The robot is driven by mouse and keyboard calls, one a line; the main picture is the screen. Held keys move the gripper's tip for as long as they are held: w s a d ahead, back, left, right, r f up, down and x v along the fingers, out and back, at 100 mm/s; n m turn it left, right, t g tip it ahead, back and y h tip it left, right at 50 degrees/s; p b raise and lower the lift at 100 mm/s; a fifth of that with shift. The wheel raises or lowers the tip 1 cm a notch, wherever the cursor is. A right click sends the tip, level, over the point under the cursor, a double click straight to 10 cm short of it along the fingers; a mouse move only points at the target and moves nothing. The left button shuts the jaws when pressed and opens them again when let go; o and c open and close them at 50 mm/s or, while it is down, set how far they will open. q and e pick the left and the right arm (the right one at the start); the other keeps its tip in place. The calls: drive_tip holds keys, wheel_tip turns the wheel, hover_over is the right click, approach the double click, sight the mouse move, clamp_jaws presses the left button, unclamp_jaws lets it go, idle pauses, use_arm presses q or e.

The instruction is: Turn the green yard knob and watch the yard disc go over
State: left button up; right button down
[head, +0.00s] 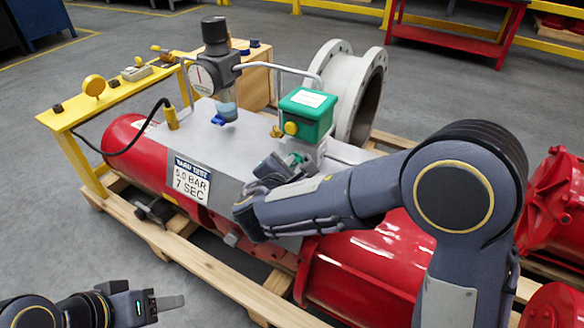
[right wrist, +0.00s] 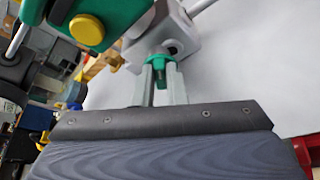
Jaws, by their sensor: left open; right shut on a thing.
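The green knob (right wrist: 162,62) sits on a grey valve block in the right wrist view, with my right gripper's two fingers (right wrist: 161,82) on either side of it, shut on it. In the head view the knob (head: 294,158) is mostly hidden by my right gripper (head: 284,166), which reaches in from the right, below a green box (head: 306,113) with a yellow button. A yellow disc (head: 94,86) stands upright on the yellow bench at the left; I cannot tell if it is the yard disc. My left gripper (head: 168,303) is open and empty at the lower left.
The grey housing on the red cylinder (head: 122,138) bears a gauge (head: 202,79) and a "5.0 BAR 7 SEC" label (head: 190,179). It rests on a wooden pallet (head: 196,262). A grey flanged pipe (head: 345,85) stands behind. Floor is clear at the lower left.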

drive_tip(key=shift+f+m+b, duration=0.25)
drive_tip(key=shift+m+b, duration=0.05)
drive_tip(key=shift+b, duration=0.65)
drive_tip(key=shift+r, duration=0.2)
use_arm(q)
wheel_tip(320, 180, down, 3)
drive_tip(key=shift+r, duration=0.2)
use_arm(e)
drive_tip(key=c, duration=1.5)
unclamp_jaws()
drive_tip(key=shift+o, duration=0.2)
drive_tip(key=shift+s, duration=0.1)
drive_tip(key=p+v, duration=0.1)
drive_tip(key=v, duration=0.6)
drive_tip(key=shift+d, duration=0.1)
use_arm(q)
drive_tip(key=shift+r+p, duration=0.3)
drive_tip(key=shift+r, duration=0.4)
use_arm(e)
drive_tip(key=shift+s, duration=0.4)
drive_tip(key=shift+c, duration=0.4)
